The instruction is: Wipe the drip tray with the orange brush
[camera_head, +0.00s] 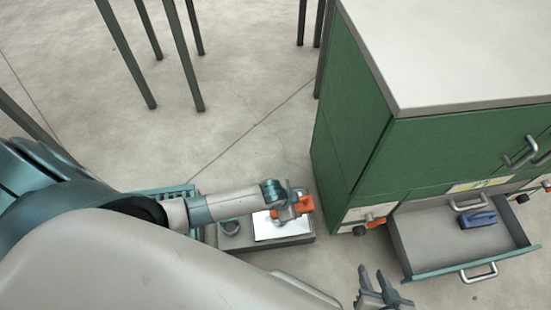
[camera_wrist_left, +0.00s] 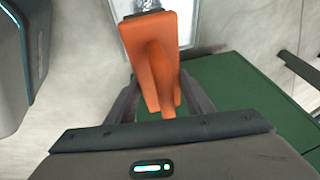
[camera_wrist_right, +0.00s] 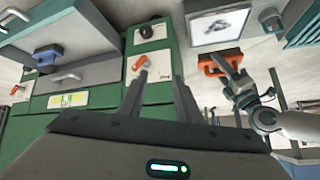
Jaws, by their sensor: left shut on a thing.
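The orange brush (camera_head: 304,205) is held in my left gripper (camera_head: 290,208), above or at the drip tray. In the left wrist view the brush (camera_wrist_left: 152,65) sits between the fingers of my left gripper (camera_wrist_left: 160,98). The drip tray (camera_head: 268,230) is a pale flat panel on a low grey base. In the right wrist view the tray (camera_wrist_right: 233,35) has a dark smear in its middle. I cannot tell whether the bristles touch it. My right gripper (camera_wrist_right: 160,78) is empty and open, also seen low in the head view (camera_head: 373,276).
A green cabinet (camera_head: 345,130) with a grey top stands right of the tray. Its open drawer (camera_head: 425,240) juts out and holds a blue item (camera_head: 478,218). A grey ring-shaped item (camera_head: 229,227) sits beside the tray. Thin dark legs (camera_head: 180,50) stand at the back.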

